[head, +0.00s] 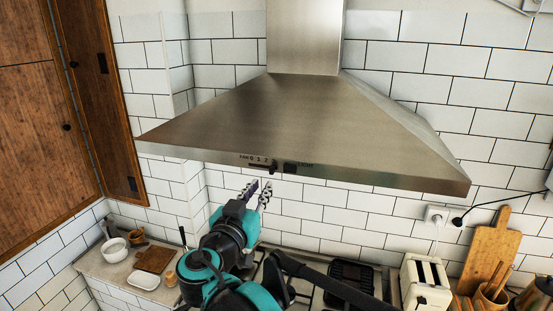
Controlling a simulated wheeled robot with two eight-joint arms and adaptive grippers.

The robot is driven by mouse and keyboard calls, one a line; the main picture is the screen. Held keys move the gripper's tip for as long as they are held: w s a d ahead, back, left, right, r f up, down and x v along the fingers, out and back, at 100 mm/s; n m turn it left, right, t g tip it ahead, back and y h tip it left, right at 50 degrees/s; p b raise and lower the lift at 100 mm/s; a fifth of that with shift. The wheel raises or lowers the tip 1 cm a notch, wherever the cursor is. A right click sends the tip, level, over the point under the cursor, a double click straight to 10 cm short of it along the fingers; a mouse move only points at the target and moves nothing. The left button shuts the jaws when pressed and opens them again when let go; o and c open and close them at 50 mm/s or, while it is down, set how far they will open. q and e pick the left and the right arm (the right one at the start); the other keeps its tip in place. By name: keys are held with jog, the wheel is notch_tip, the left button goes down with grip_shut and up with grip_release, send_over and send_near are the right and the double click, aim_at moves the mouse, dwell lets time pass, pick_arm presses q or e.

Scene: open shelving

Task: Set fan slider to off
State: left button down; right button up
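The fan slider (262,165) is on the front edge of the metal range hood (300,125), under small lettering that seems to read "FAN 0 1 2". A dark knob shows near the right end of its slot, near the 2; its exact setting is too small to be sure of.
A dark light control (291,168) sits just right of the slider. Below are a stove, a toaster (425,284), cutting boards (489,252) and a left counter with a white bowl (114,250). A wooden cabinet (45,110) stands at left. The space before the hood is clear.

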aim_at(271, 171)
jog(key=p+x, duration=0.1)
jog(key=x, duration=0.7)
jog(key=shift+a+f, duration=0.1)
jog(key=shift+a, duration=0.1)
grip_shut()
